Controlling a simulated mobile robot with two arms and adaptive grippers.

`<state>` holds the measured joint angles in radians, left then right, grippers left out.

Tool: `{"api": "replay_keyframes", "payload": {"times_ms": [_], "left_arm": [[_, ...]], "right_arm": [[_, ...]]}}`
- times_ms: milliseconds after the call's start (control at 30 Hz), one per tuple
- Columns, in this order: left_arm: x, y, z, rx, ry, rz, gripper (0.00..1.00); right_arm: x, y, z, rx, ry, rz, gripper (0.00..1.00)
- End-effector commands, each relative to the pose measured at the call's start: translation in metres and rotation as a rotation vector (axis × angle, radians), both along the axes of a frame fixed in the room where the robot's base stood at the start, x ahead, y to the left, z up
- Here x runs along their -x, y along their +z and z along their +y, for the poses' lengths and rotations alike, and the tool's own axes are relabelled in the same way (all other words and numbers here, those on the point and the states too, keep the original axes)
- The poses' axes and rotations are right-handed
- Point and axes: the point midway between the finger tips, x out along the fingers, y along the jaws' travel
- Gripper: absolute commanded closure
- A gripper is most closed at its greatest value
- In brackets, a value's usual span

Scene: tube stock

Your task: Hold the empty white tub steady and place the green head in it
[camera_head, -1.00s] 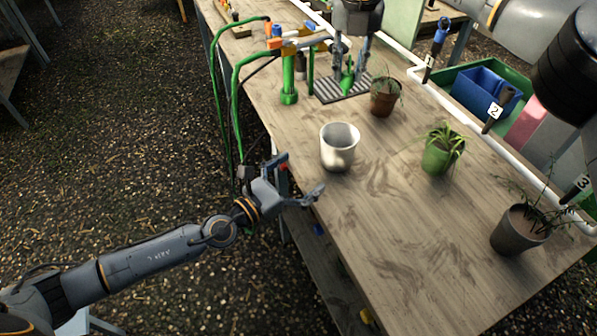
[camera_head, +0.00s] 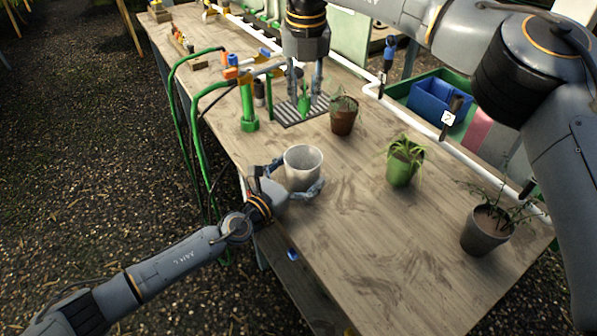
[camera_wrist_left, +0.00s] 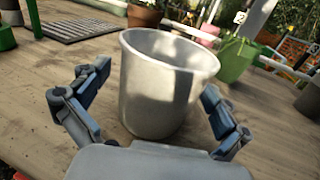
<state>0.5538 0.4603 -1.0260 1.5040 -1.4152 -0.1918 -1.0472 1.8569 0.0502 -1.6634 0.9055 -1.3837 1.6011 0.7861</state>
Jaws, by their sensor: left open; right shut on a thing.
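The white tub (camera_head: 303,170) stands upright near the table's front edge. Its opening shows empty in the head view. My left gripper (camera_head: 296,180) is open around the tub's sides. In the left wrist view the tub (camera_wrist_left: 160,90) sits between the two spread fingers, with small gaps visible. My right gripper (camera_head: 304,92) points down over the grey ribbed mat and is shut on the green head (camera_head: 304,104), which is small and partly hidden between the fingers. I cannot tell whether the head touches the mat.
The ribbed mat (camera_head: 290,121) lies behind the tub. A green post with hoses (camera_head: 249,110) stands to its left. A brown pot (camera_head: 343,120), a green pot (camera_head: 401,170) and a grey pot (camera_head: 483,236) stand to the right. The table front right is clear.

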Motion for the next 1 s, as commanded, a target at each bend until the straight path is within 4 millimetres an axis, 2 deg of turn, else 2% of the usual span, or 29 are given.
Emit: {"api": "replay_keyframes", "payload": {"times_ms": [67,333,567,1000], "left_arm": [[0.000,0.000,0.000,0.000,0.000,0.000,0.02],[0.000,0.000,0.000,0.000,0.000,0.000,0.56],[0.000,0.000,0.001,0.000,0.001,0.000,0.57],[0.000,0.000,0.001,0.000,0.001,0.000,0.57]], "right_arm": [[0.000,0.000,0.000,0.000,0.000,0.000,0.91],[0.000,0.000,0.000,0.000,0.000,0.000,0.91],[0.000,-0.005,0.000,0.000,0.000,0.001,0.91],[0.000,-0.036,0.000,0.001,0.000,0.002,0.91]]}}
